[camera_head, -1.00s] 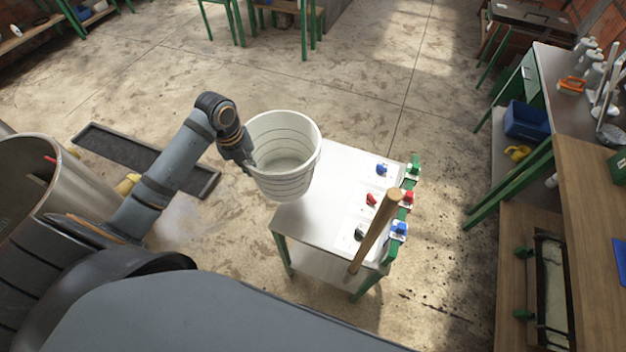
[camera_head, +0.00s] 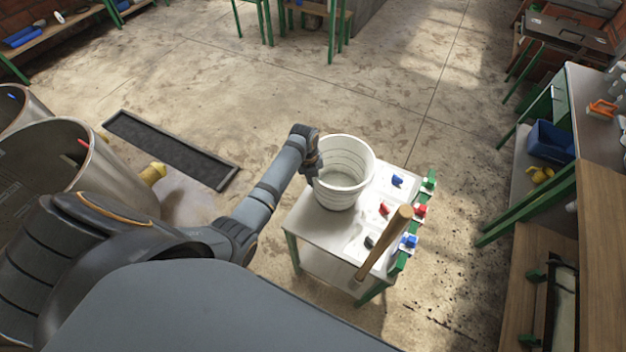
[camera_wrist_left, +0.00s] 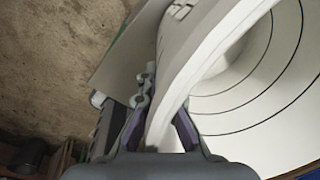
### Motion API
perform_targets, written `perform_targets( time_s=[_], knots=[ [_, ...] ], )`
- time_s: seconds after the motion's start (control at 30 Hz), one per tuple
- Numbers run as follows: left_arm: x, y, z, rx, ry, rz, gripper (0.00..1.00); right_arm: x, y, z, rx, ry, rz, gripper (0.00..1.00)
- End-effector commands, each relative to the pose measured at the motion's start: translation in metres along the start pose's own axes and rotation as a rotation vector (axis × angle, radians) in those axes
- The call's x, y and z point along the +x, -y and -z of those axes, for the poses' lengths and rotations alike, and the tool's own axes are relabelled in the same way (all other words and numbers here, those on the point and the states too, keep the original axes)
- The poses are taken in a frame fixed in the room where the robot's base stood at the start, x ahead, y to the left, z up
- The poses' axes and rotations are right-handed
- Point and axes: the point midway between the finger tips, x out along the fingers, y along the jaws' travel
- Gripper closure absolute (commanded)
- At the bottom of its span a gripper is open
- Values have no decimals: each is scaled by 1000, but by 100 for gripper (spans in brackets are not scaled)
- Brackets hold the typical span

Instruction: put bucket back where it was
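The white bucket (camera_head: 341,198) is upright over the back left part of the small white-topped table (camera_head: 308,228). It looks empty, and its base seems to be on or just above the tabletop; I cannot tell which. My left gripper (camera_head: 318,168) is at the left side of the bucket's rim. In the left wrist view the fingers (camera_wrist_left: 164,115) sit on both sides of the bucket wall (camera_wrist_left: 255,95), shut on it. My right gripper is out of view.
A wooden-handled tool (camera_head: 385,245) and red, blue and green clips (camera_head: 410,242) are at the table's right side. Large metal drums (camera_head: 60,165) stand at the left. A workbench with a blue bin (camera_head: 551,142) is at the right. Floor behind the table is clear.

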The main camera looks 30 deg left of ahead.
Motion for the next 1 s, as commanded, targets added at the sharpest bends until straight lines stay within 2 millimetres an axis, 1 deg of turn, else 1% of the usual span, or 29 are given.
perform_targets(
  time_s=[0.1,0.37,0.6,0.87,0.97,1.0],
  knots=[
    [6,0,-1,1,3,3,100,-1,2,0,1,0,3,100],
    [8,0,-1,0,3,3,100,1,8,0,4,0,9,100],
    [8,-1,0,0,2,2,72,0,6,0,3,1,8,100],
    [7,-1,0,0,2,2,72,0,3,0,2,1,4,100],
    [0,0,-1,0,4,3,72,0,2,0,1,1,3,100],
    [-6,0,-2,0,5,4,72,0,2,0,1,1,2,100]
  ],
)
